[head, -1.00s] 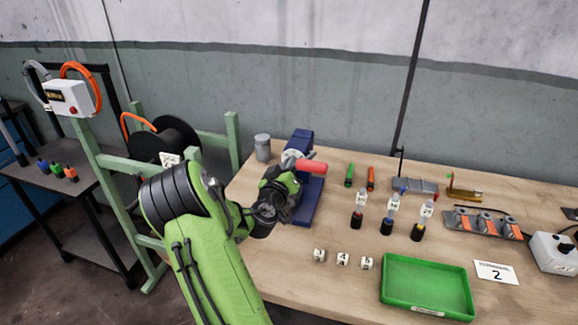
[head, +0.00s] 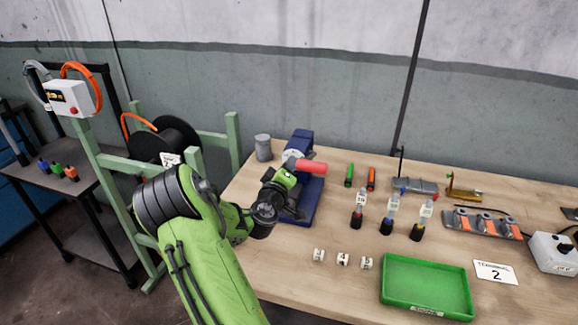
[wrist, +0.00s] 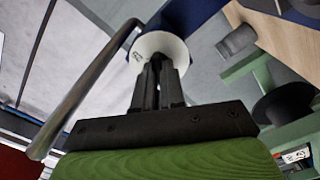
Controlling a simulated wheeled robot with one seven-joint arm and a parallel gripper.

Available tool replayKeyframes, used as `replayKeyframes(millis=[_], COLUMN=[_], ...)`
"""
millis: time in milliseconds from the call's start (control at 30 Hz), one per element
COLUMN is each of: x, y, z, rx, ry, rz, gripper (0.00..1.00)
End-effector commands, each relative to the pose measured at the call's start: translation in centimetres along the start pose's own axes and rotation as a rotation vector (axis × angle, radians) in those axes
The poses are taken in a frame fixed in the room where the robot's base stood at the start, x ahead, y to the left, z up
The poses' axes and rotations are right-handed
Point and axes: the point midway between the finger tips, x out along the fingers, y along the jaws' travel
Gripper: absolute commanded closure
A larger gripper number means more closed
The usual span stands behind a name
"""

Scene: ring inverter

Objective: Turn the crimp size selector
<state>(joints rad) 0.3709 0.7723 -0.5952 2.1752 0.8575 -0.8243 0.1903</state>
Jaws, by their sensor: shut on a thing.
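A blue crimp press (head: 303,208) stands at the left part of the workbench, with a red-gripped lever (head: 311,167) pointing right. Its crimp size selector is a pale round dial (head: 290,157), partly hidden by my arm in the head view. In the wrist view the white dial (wrist: 160,45) faces my gripper (wrist: 157,68). The two dark fingers are close together at the dial's middle, shut on its knob, which they mostly hide. A small dark mark shows at the dial's left edge; I cannot read it.
The grey lever rod (wrist: 85,90) runs close beside my gripper in the wrist view. A grey cylinder (head: 263,148) stands behind the press. Numbered cubes (head: 342,259) and a green tray (head: 427,286) lie to the right. A green reel stand (head: 130,160) is at the left.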

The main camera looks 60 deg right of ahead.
Motion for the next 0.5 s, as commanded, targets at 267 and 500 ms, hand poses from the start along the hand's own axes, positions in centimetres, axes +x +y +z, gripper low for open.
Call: replayKeyframes(millis=[267, 500], x=[-0.04, -0.04], y=[-0.17, -0.19], z=[-0.04, -0.02], rx=[-0.07, -0.078], ry=[0.001, 0.001], rz=[-0.003, -0.003], gripper=[1.0, 1.0])
